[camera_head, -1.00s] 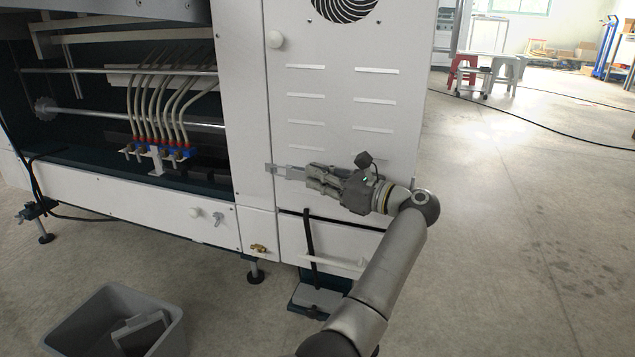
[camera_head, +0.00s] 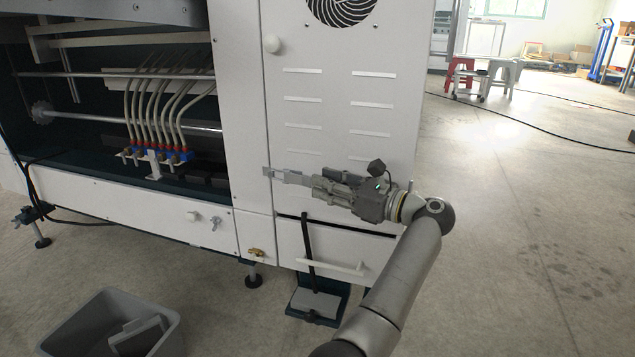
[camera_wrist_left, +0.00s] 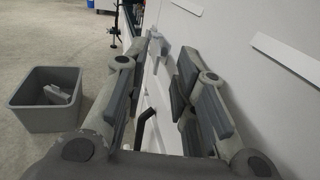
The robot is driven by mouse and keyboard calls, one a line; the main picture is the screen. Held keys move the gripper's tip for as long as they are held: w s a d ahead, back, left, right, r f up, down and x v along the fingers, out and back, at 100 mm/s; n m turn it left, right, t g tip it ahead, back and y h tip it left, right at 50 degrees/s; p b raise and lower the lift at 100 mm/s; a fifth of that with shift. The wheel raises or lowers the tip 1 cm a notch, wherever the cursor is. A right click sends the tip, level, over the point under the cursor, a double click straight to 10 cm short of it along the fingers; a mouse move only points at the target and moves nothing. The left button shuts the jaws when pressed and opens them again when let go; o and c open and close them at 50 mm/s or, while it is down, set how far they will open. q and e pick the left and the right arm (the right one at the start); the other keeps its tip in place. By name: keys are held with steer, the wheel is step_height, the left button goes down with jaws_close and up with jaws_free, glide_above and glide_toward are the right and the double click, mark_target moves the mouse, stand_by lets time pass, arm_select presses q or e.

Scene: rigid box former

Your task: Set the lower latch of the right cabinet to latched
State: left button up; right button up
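The right cabinet (camera_head: 340,140) has a white door with slots. Its lower latch (camera_head: 278,174), a small grey metal piece, lies at the door's left edge and points roughly sideways along the door. My left gripper (camera_head: 308,182) is at the latch's right end, close to the door. In the left wrist view the gripper (camera_wrist_left: 155,68) shows a clear gap between its fingers, and the latch (camera_wrist_left: 155,46) appears ahead between the fingertips. I cannot tell whether they touch it. A round white knob (camera_head: 271,44) sits higher on the same door edge. My right gripper is out of view.
A grey bin (camera_head: 115,325) stands on the floor at lower left. The floor to the right is open.

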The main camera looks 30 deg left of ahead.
arm_select(q)
steer(key=d, duration=0.5)
steer(key=shift+s, duration=0.15)
steer(key=shift+a, duration=0.1)
